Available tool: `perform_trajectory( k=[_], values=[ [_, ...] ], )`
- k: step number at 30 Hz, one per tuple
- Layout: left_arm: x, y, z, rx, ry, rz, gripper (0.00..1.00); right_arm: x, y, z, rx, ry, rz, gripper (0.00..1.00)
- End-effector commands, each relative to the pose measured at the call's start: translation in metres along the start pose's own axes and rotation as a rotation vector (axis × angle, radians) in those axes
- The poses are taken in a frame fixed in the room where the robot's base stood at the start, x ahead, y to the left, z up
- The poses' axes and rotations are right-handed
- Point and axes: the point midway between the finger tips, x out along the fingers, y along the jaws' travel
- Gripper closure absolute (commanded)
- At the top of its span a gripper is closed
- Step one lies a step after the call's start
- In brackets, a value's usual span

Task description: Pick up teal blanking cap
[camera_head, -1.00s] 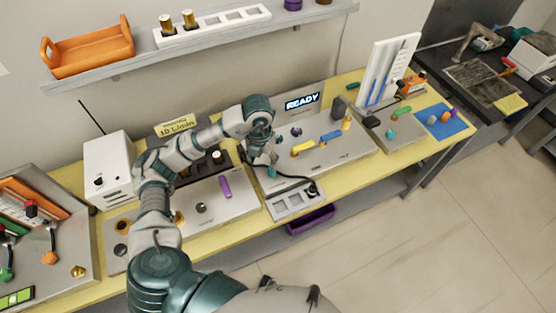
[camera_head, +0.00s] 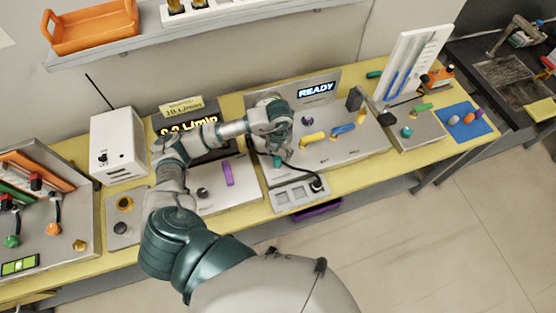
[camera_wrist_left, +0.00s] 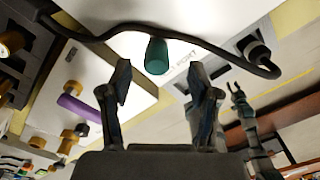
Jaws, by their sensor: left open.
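The teal blanking cap (camera_wrist_left: 157,55) is a small rounded teal cylinder on the pale panel. In the left wrist view it lies ahead of my left gripper (camera_wrist_left: 160,92), in line with the gap between the two fingers. The fingers are open and empty, apart from the cap. In the head view my left gripper (camera_head: 278,146) is over the left part of the READY panel, with the cap (camera_head: 277,162) just below it and partly hidden. What looks like my right gripper (camera_wrist_left: 246,112) shows at the right of the wrist view; its jaw state is unclear.
A black cable (camera_wrist_left: 205,45) runs across the panel close to the cap, to a plug (camera_wrist_left: 257,52). A purple handle (camera_head: 228,173) is on the panel to the left. Yellow (camera_head: 312,138) and blue (camera_head: 342,130) handles are to the right. Another teal knob (camera_head: 406,131) is farther right.

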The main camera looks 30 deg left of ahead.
Motion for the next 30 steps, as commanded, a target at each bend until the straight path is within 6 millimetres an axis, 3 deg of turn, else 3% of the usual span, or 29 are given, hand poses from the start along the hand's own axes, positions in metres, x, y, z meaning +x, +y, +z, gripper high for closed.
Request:
perform_trajectory(
  k=[5,12,21,27,30],
  values=[
    [0.015,0.002,-0.003,0.0,0.004,0.001,0.39,-0.004,-0.001,-0.001,0.001,0.001,-0.001,0.6],
    [0.05,0.003,-0.004,-0.001,0.003,0.001,0.39,-0.009,-0.001,-0.002,0.001,0.002,-0.001,0.6],
    [0.056,0.003,-0.004,0.0,0.0,0.001,0.39,-0.008,-0.001,-0.002,0.002,0.002,-0.002,0.6],
    [0.056,0.003,-0.004,0.0,0.0,0.001,0.89,-0.008,-0.001,-0.002,0.001,0.003,-0.002,0.6],
    [0.056,0.003,-0.004,0.0,0.0,0.001,0.91,-0.008,-0.001,-0.002,0.001,0.003,-0.002,0.6]
  ],
)
